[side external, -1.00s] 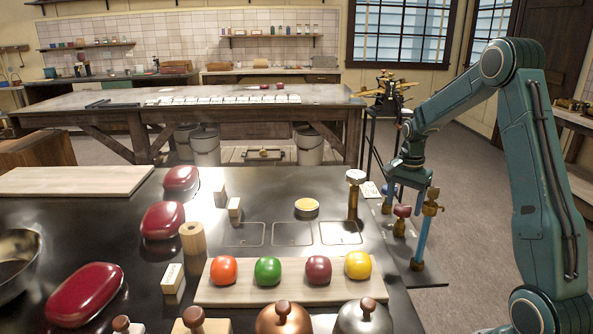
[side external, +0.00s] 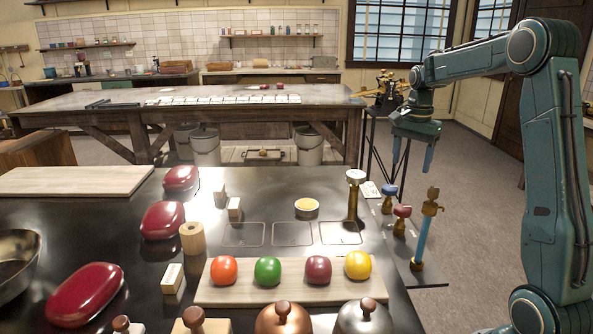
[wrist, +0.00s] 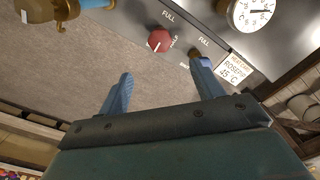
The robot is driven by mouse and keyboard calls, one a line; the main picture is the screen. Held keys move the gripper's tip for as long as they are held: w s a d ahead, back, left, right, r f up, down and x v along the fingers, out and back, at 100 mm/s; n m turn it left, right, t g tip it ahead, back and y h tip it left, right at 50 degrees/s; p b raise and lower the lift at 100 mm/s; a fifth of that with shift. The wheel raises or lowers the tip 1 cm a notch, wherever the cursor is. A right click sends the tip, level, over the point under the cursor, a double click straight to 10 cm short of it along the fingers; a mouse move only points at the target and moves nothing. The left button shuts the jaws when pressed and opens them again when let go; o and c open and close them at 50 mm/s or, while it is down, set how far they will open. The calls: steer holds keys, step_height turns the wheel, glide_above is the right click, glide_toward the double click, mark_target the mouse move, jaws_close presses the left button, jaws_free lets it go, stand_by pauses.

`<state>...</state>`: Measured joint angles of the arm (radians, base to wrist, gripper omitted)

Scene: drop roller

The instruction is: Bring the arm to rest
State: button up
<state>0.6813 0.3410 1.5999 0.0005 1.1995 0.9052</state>
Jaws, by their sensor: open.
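My gripper (side external: 412,153) hangs at the right of the side view, above and beyond the valve panel (side external: 422,272) at the table's right edge. Its two blue fingers are apart, with nothing between them. In the wrist view my gripper (wrist: 160,92) is also open, with grey floor behind the gap. The right fingertip overlaps a blue knob (wrist: 205,62) in that view; I cannot tell from it alone whether they touch. In the side view the blue knob (side external: 389,190) stands clear below the fingers.
A red knob (side external: 402,211), a brass tap with a blue tube (side external: 427,225) and a gauge on a post (side external: 356,177) stand nearby. The black table holds red, green, maroon and yellow balls on a board (side external: 290,292). Open floor (side external: 480,190) lies right of the panel.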

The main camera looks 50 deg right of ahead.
steer(key=shift+r, duration=0.15)
steer(key=s+a+r+n+t, duration=0.1)
steer(key=s+a+r+n, duration=0.15)
steer(key=a, duration=0.35)
steer(key=s+a+r+n+t+h, duration=0.1)
steer(key=a+r+n, duration=0.15)
steer(key=a, duration=0.25)
steer(key=s+a+r+n, duration=0.1)
steer(key=s+a+n, duration=0.15)
steer(key=a, duration=0.35)
steer(key=s+a+f+n+t+y, duration=0.1)
steer(key=s+a+f+n+t, duration=0.1)
steer(key=s+a+n, duration=0.8)
steer(key=shift+s+a+f+n+t, duration=0.4)
steer(key=shift+s+a+t, duration=0.25)
steer(key=shift+a+t, duration=0.15)
